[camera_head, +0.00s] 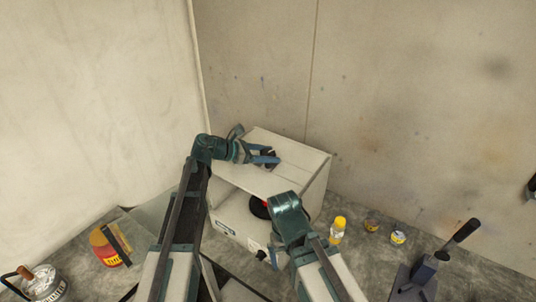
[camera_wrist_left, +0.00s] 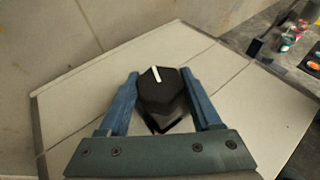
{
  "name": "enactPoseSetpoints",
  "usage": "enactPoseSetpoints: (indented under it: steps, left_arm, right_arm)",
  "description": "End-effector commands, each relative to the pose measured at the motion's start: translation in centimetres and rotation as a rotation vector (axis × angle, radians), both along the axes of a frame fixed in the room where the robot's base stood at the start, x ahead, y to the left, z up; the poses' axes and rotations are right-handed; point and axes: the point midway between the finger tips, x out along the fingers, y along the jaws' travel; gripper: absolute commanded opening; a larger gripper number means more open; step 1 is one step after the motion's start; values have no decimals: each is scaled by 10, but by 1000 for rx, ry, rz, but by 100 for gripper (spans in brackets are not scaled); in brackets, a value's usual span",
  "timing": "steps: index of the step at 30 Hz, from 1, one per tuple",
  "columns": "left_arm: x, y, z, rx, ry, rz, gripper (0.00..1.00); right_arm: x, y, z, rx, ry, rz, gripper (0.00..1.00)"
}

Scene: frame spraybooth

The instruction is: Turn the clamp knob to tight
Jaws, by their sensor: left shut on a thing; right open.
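The clamp knob (camera_wrist_left: 159,90) is black and faceted, with a white pointer line on its top, in the left wrist view. The line points up and slightly left in that view. The knob stands on a pale panel-topped box (camera_head: 305,152), also seen in the left wrist view (camera_wrist_left: 75,100). My left gripper (camera_wrist_left: 160,98) is shut on the knob, a blue finger on each side. In the head view my left gripper (camera_head: 270,157) is over the box top and largely hides the knob. My right gripper (camera_head: 276,258) is open, low in front of the box, partly hidden by its arm.
A yellow-capped bottle (camera_head: 337,229) and small cans (camera_head: 398,237) stand to the right. A dark long-handled tool (camera_head: 432,265) is at far right. A red and yellow container (camera_head: 105,247) is at left.

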Motion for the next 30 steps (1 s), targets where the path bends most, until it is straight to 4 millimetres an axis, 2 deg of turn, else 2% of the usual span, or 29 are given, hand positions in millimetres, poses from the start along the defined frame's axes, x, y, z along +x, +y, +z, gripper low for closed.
enactPoseSetpoints:
  steps: [1, 18, 30]
  left_arm:
    - [6, 2, 0, 1, 0, -44, 10]
    - [5, 1, -1, 4, 1, -565, 10]
    - [2, 0, -1, 5, 1, -786, 10]
  right_arm:
    - [0, 0, 0, 0, 0, 0, 95]
    - [0, 0, 0, 0, 0, 0, 95]
    - [0, 0, 0, 0, 0, 0, 95]
